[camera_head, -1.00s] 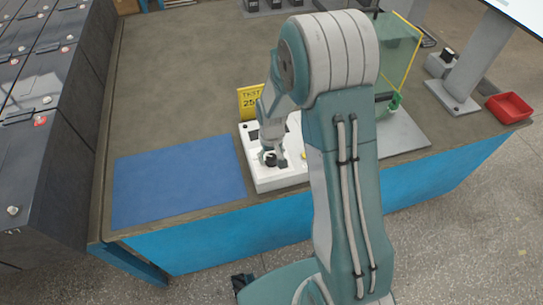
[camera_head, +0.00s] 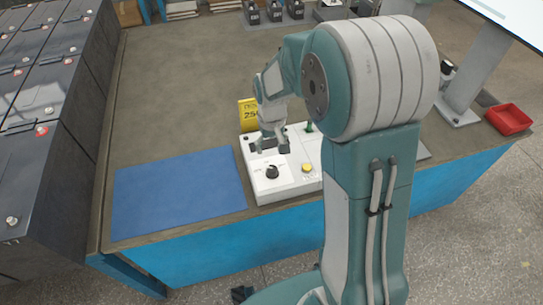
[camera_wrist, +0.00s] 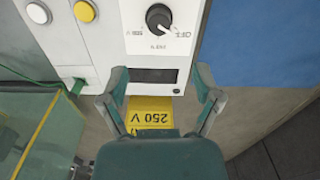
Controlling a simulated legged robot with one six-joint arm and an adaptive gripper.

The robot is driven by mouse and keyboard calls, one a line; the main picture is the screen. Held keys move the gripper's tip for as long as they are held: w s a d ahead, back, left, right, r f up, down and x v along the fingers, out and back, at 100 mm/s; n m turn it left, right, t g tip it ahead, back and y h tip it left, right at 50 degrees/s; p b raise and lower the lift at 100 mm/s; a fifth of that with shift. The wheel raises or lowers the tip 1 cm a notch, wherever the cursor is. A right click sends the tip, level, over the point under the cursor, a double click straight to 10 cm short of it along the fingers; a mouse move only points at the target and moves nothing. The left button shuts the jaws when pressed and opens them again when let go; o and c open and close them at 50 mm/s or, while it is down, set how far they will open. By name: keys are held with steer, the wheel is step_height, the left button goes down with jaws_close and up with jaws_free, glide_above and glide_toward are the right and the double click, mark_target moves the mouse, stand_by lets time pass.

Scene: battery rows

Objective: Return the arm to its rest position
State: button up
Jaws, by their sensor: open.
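My gripper (camera_head: 268,146) is open and empty above the back part of a white test box on the workbench. In the wrist view my gripper (camera_wrist: 160,88) has its two fingers spread on either side of the box's dark display. The white test box (camera_head: 258,182) carries a black knob (camera_head: 272,172) and a yellow button (camera_head: 307,167). The knob shows clear of the fingers in the wrist view (camera_wrist: 158,18). My arm hides the right part of the box.
A yellow 250 V sign (camera_head: 249,114) stands behind the box. A blue mat (camera_head: 178,190) lies left of it, and a red tray (camera_head: 508,119) sits at the right. Black batteries (camera_head: 40,160) stand in rows at left. A clear guard (camera_wrist: 40,130) is close by.

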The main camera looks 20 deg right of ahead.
steer(key=shift+r, duration=0.6)
steer(key=s+r+m+t, duration=0.1)
steer(key=s+r+t, duration=0.4)
steer(key=s+r, duration=1.2)
steer(key=s, duration=0.4)
steer(key=shift+t, duration=0.3)
